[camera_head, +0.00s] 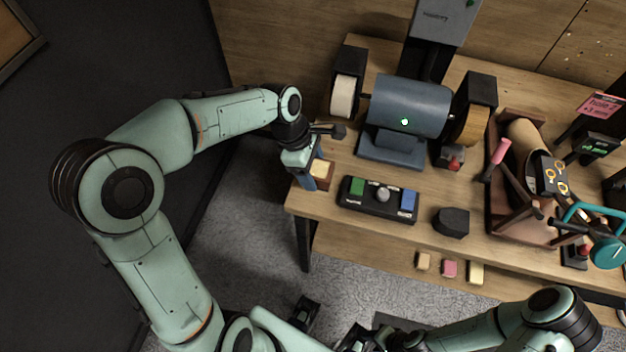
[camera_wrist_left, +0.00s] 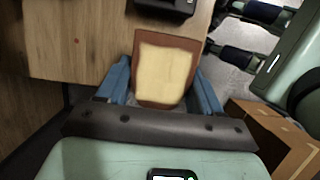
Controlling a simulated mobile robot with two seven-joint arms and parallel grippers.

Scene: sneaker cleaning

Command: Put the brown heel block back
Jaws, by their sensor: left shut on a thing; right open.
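The brown heel block (camera_wrist_left: 165,68), with a cream face and brown edges, sits between the blue fingers of my left gripper (camera_wrist_left: 162,90) in the left wrist view. In the head view the block (camera_head: 321,172) and my left gripper (camera_head: 312,172) are at the table's left front corner. The gripper is shut on the block. Whether the block touches the table cannot be told. My right gripper (camera_head: 352,336) is low at the bottom of the head view, away from the block, open and partly cut off.
A bench grinder (camera_head: 405,108) stands at the back of the table. A black tray (camera_head: 360,203) with green and blue blocks and a grey knob lies right of my left gripper. A black block (camera_head: 451,222) and a wooden rack (camera_head: 515,238) are further right. Small blocks (camera_head: 449,268) lie below the front edge.

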